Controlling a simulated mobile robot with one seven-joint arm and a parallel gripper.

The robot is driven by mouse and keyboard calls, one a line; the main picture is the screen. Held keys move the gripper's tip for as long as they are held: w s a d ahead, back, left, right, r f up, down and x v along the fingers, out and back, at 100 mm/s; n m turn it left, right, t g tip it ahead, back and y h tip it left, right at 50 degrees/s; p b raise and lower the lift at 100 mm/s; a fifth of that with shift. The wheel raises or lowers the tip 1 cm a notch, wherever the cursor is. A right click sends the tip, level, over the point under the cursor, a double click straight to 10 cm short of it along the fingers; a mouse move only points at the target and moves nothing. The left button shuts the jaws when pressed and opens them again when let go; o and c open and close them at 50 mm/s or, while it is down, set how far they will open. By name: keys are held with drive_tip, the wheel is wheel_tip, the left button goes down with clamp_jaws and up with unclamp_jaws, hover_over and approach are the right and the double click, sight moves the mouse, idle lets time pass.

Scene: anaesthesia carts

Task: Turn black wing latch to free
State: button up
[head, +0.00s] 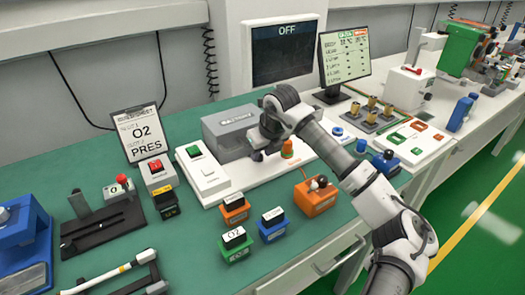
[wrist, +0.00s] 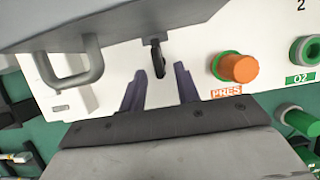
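The black wing latch (wrist: 157,58) shows in the wrist view, upright below the edge of a grey housing (wrist: 150,12), against a white panel. My gripper (wrist: 159,82) is open, with its two dark fingers apart and pointing toward the latch. The latch lies just beyond the fingertips, roughly between them, and nothing is held. I cannot tell whether a finger touches it. In the head view, my gripper (head: 262,152) is at the front of the grey box (head: 225,130), and the latch is hidden or too small to make out there.
An orange knob (wrist: 238,66) with a green collar, labelled PRES, stands right of my fingers. A grey handle (wrist: 72,72) is on the left. Coloured blocks (head: 268,225) stand in front on the green bench, with a clipboard (head: 145,135) and monitors (head: 345,55) behind.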

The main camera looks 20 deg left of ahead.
clamp_jaws()
drive_tip(key=shift+m+b, duration=0.3)
drive_tip(key=shift+b, duration=0.1)
drive_tip(key=shift+s+a+f+m+t+h+b, duration=0.15)
drive_tip(key=shift+m+t+h+b, duration=0.2)
drive_tip(key=shift+m+b, duration=0.65)
drive_tip(key=m+b, duration=0.1)
drive_tip(key=b, duration=0.1)
drive_tip(key=m+h+b, duration=0.1)
drive_tip(key=m+b, duration=0.1)
drive_tip(key=shift+s+a+t, duration=0.15)
drive_tip(key=shift+a+t, duration=0.15)
drive_tip(key=shift+t, duration=0.05)
drive_tip(key=m+h+b, duration=0.1)
drive_tip(key=m+b, duration=0.1)
drive_tip(key=m+h+b, duration=0.1)
drive_tip(key=m+b, duration=0.1)
drive_tip(key=shift+s+a+r+m, duration=0.1)
drive_tip(key=shift+a+r+m, duration=0.1)
drive_tip(key=shift+a+m, duration=0.2)
